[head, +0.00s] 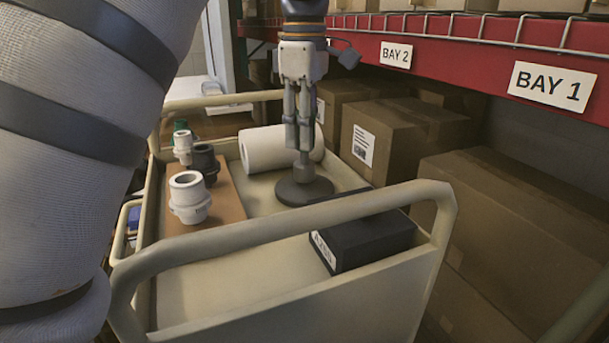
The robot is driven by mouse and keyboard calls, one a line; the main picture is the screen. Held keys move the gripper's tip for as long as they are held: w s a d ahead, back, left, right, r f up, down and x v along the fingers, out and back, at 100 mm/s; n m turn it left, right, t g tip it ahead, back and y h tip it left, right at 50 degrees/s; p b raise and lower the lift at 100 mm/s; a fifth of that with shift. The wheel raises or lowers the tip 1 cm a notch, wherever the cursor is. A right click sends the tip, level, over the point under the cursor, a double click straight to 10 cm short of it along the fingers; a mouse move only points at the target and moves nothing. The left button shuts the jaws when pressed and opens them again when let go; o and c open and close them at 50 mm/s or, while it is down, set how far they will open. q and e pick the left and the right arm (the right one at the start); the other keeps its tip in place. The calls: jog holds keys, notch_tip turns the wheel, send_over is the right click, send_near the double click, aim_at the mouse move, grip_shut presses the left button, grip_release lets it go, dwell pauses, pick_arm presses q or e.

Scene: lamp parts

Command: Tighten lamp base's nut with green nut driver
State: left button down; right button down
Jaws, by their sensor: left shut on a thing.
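The lamp base (318,193) is a dark grey round disc with a short upright neck, standing flat on the cart's top tray. My left gripper (304,147) points straight down above the disc. Its fingers are close together, shut on the upper part of the lamp base's neck. The nut cannot be made out; the fingers cover that spot. A small green thing (180,125) shows at the back left of the cart, mostly hidden behind a white fitting. I cannot tell if it is the green nut driver. My right gripper is not in view.
The cream cart (290,232) has raised handles. A brown board (222,228) carries white and dark ring-shaped fittings. A white roll (262,148) lies behind the lamp base, and a black box (365,240) is in front. Cardboard boxes (400,135) fill the right shelving.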

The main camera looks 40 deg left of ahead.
pick_arm(q)
jog(key=m, duration=0.3)
jog(key=shift+m, duration=2.5)
jog(key=m, duration=0.5)
jog(key=shift+f, duration=0.1)
jog(key=shift+m, duration=2.2)
jog(key=m, duration=0.3)
jog(key=shift+m, duration=0.3)
